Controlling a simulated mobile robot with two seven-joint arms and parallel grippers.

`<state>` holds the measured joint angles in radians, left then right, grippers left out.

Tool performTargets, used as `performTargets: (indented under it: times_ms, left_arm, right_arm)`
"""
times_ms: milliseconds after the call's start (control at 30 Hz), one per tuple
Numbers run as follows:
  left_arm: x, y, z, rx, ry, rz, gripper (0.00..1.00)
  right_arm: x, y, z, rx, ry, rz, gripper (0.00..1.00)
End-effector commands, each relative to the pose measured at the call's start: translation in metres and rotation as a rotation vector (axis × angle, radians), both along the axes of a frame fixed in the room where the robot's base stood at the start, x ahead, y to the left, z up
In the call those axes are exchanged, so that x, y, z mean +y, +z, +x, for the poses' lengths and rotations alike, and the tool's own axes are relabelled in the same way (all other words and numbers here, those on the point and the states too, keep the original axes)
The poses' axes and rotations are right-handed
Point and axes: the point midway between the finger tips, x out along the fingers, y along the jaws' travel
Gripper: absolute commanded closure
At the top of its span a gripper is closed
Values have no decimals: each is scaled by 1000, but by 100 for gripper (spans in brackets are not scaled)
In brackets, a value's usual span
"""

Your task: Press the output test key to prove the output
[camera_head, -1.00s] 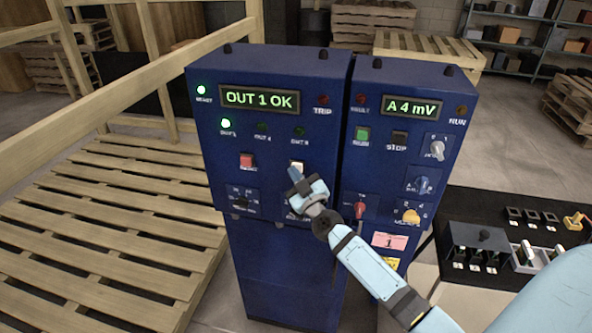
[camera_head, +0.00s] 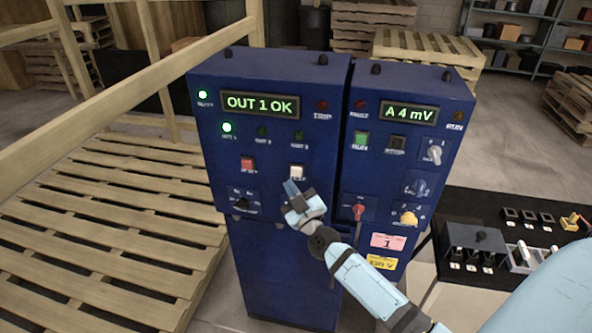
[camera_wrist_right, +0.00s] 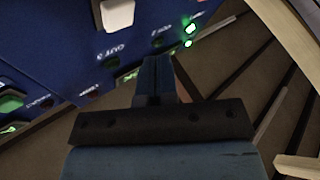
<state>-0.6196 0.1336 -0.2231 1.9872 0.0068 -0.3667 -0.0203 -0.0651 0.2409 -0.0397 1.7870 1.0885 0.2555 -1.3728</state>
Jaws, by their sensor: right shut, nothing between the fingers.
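The output test key is a white square key (camera_head: 296,172) on the left blue cabinet (camera_head: 270,145), right of a red key (camera_head: 247,163). My right gripper (camera_head: 291,187) is shut and empty, its tip just below the white key in the head view. In the right wrist view the closed fingers (camera_wrist_right: 155,72) point at the panel, and the white key (camera_wrist_right: 118,14) is above them, apart from the tips. The left display (camera_head: 260,104) reads "OUT 1 OK". The ready lamp (camera_head: 202,95) and the first output lamp (camera_head: 227,127) glow green. My left gripper is out of view.
The right cabinet's display (camera_head: 409,114) reads "A 4 mV". It carries a green key (camera_head: 361,140), a black key (camera_head: 397,145) and several knobs. A black table (camera_head: 500,215) with small parts stands at right. Wooden pallets (camera_head: 110,225) lie at left.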

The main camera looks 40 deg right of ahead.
Motion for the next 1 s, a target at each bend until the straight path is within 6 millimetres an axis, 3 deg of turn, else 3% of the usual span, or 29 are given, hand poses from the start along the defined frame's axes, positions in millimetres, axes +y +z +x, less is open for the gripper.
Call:
performTargets:
  times_ms: [300,1000]
  left_arm:
    - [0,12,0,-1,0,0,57]
    - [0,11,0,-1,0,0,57]
  right_arm:
    - [17,0,-15,1,0,0,100]
    - [17,0,-15,0,1,0,100]
